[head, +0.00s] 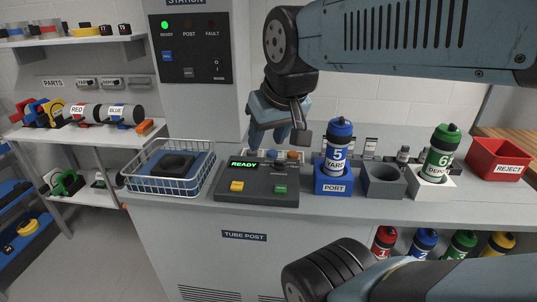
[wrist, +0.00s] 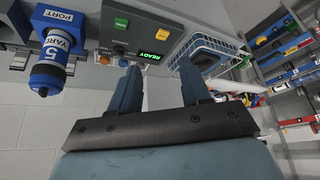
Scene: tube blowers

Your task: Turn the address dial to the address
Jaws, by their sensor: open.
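The dispatch console (head: 256,183) stands on the counter with a lit green READY display (head: 243,164), a yellow button (head: 237,186) and a green button (head: 280,189). At its back edge is a row of small controls, including an orange-brown knob (head: 292,155); it also shows in the wrist view (wrist: 117,49). I cannot tell which one is the address dial, nor read any setting. My gripper (head: 277,132) is open and empty above the console's back edge, its fingers pointing down. In the wrist view the fingers (wrist: 160,70) are spread, with the READY display beyond them.
A wire basket (head: 137,184) holding a dark object stands left. Right are blue tube 5 YARD (head: 338,146) in the blue PORT block (head: 333,188), an empty grey holder (head: 383,190), green tube 6 DEPOT (head: 440,153) and a red REJECT bin (head: 487,152). The status panel (head: 190,50) shows READY lit.

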